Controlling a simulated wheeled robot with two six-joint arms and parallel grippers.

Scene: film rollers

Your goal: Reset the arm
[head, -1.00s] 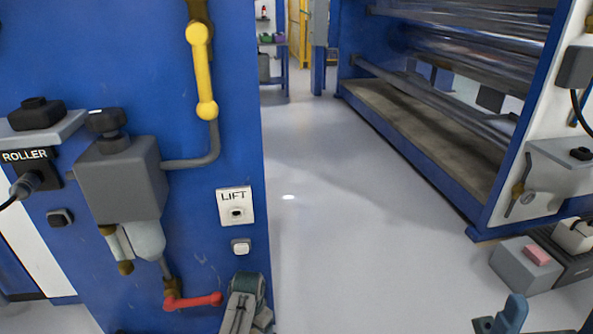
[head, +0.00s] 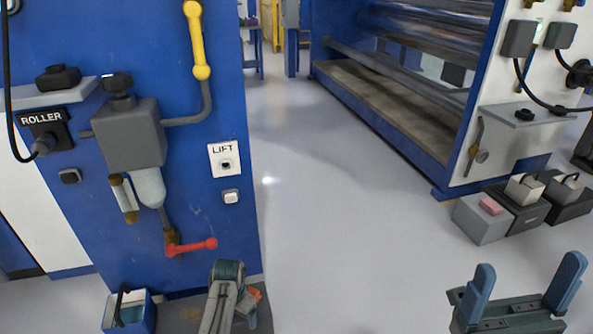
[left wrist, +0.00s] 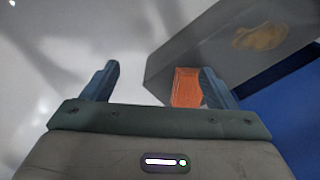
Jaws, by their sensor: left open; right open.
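My left gripper (head: 229,271) is at the bottom of the head view, in front of the foot of the blue panel; its fingertips are hard to make out there. In the left wrist view its two blue fingers (left wrist: 157,69) stand apart with nothing held between them. An orange block (left wrist: 187,87) and a grey box-like body lie beyond the right finger; I cannot tell whether they touch it. My right gripper (head: 528,270) is at the lower right of the head view, open and empty above the floor.
A blue panel (head: 100,215) with a yellow handle (head: 198,40), a red lever (head: 190,247) and a LIFT button (head: 225,160) stands at left. A blue bin (head: 140,318) is below. Grey boxes (head: 480,220) sit by the roller machine (head: 400,110). The floor between (head: 320,200) is clear.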

